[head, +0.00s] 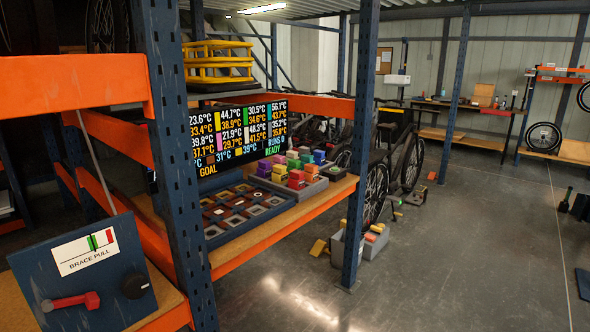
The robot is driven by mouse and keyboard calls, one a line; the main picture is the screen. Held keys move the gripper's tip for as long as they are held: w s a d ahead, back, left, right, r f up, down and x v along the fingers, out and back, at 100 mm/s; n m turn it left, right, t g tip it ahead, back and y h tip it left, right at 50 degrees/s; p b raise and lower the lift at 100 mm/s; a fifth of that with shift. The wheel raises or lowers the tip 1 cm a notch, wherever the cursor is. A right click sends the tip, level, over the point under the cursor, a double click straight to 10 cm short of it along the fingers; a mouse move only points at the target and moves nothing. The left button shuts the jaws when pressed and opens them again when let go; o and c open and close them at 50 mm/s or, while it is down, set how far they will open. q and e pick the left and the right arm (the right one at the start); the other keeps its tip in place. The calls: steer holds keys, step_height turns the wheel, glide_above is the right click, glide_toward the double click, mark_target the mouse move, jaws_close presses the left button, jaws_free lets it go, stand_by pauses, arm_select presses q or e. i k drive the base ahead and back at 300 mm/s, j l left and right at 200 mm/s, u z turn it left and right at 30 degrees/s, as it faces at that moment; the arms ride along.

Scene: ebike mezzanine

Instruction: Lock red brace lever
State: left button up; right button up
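The red brace lever (72,301) is at the lower left, on a dark blue panel (40,262). It lies nearly level, with its thicker red end to the right. A white label (85,250) above it reads "BRACE PULL" and carries a small gauge with white, green and red zones. A black round knob (135,285) is on the panel right of the lever. Neither of my grippers shows in the head view, and nothing is seen touching the lever.
A blue upright (172,150) stands right of the panel. Beyond it, a shelf holds a dark compartment tray (240,213), coloured blocks (290,170) and a temperature display (238,137). Grey bins (358,243) stand on the floor. Open floor (450,260) lies to the right.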

mark_target(91, 300)
steer(key=u, duration=1.35)
